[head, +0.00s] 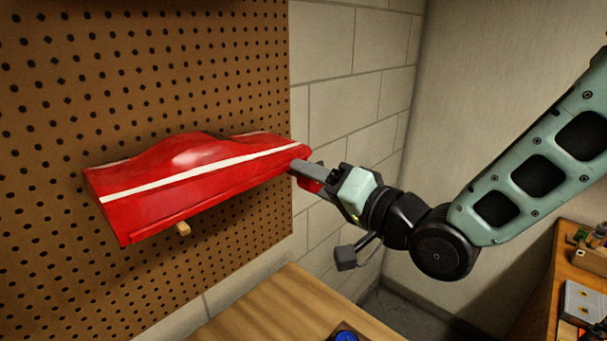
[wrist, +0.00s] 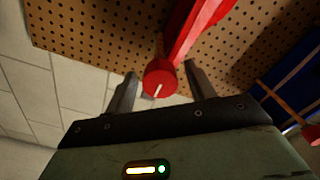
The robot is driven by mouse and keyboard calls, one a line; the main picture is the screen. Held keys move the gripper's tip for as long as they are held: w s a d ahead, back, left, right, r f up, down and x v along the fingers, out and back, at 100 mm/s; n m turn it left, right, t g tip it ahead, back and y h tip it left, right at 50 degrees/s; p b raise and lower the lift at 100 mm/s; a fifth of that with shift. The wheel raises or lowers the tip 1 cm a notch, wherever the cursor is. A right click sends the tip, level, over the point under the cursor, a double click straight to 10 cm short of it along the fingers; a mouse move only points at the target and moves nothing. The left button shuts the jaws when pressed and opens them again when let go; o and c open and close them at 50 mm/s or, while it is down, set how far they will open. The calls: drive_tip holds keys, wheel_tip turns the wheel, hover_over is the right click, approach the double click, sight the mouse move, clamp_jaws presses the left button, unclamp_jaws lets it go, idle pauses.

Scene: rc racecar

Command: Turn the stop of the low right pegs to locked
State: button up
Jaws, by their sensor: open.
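A red car body shell (head: 190,170) with a white stripe rests against the pegboard, with a wooden peg (head: 183,229) showing under it. In the wrist view a round red knob (wrist: 158,82) with a short white line, slightly tilted, faces the camera; it looks like the stop. My gripper (wrist: 161,75) is open, with one finger on each side of the knob and a visible gap to each. In the head view my gripper (head: 299,170) is at the shell's right end, where a red part (head: 311,185) shows by the finger.
The brown pegboard (head: 60,80) ends beside a pale block wall (head: 335,95). A wooden bench top (head: 265,310) lies below, with a blue round item (head: 346,337) at its edge. A blue thing (wrist: 290,75) shows right of my gripper in the wrist view.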

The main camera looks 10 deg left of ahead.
drive_tip(key=shift+c, duration=0.3)
drive_tip(key=c, duration=0.9)
drive_tip(key=shift+f+b, duration=0.1)
drive_tip(key=shift+b, duration=0.4)
drive_tip(key=n+b, duration=0.3)
drive_tip(key=b, duration=0.1)
drive_tip(key=shift+f, duration=0.15)
drive_tip(key=n+b, duration=0.6)
drive_tip(key=b, duration=0.2)
drive_tip(key=n+b, duration=0.6)
drive_tip(key=b, duration=0.1)
drive_tip(key=shift+r+n+b, duration=0.3)
drive_tip(key=shift+n+b, duration=0.75)
drive_tip(key=shift+n, duration=0.35)
drive_tip(key=shift+s+a+r, duration=0.1)
